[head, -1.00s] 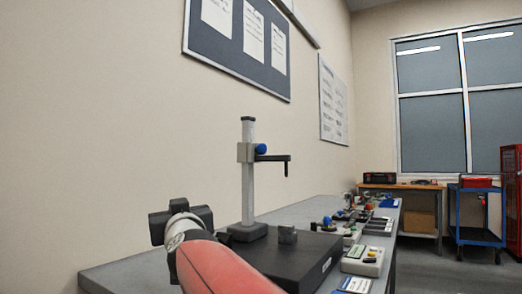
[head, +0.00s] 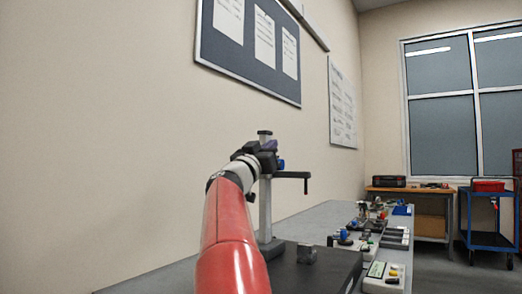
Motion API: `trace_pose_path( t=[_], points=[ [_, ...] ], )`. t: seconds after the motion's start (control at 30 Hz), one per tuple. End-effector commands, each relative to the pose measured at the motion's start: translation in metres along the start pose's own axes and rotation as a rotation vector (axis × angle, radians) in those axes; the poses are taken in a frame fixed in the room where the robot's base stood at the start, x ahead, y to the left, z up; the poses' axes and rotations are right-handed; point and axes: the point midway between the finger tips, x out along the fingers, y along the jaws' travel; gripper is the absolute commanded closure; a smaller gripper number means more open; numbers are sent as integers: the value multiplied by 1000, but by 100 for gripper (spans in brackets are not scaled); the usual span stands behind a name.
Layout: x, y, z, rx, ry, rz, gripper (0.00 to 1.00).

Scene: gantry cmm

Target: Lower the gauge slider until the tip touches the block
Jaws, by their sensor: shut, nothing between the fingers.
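The gauge stand has a grey upright column (head: 265,210), partly hidden by my arm. Its slider carries a dark horizontal arm (head: 293,175) with a short tip pointing down (head: 306,187) and a blue knob (head: 281,164). The small grey block (head: 307,254) sits on the black plate (head: 285,275), below the tip with a clear gap between them. My gripper (head: 270,148) is at the upper column, just above the slider arm, and hides most of the slider body. It is shut and holds nothing; whether it touches the slider cannot be told.
The grey bench (head: 330,215) runs away to the right, with several small instruments and boxes (head: 382,278) along it. A pinboard (head: 250,50) hangs on the wall behind. A blue cart (head: 488,225) and a wooden table (head: 415,191) stand farther back.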

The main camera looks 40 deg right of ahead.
Motion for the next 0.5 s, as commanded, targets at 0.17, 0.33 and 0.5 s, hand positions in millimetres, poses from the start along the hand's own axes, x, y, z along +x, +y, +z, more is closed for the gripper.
trace_pose_path(
  t=[0.17, 0.33, 0.5],
  points=[
    [18, 0, 16, -1, -2, -1, 100],
    [11, 0, 33, 0, -1, -2, 100],
    [9, 0, 38, 1, 0, -2, 100]
  ],
)
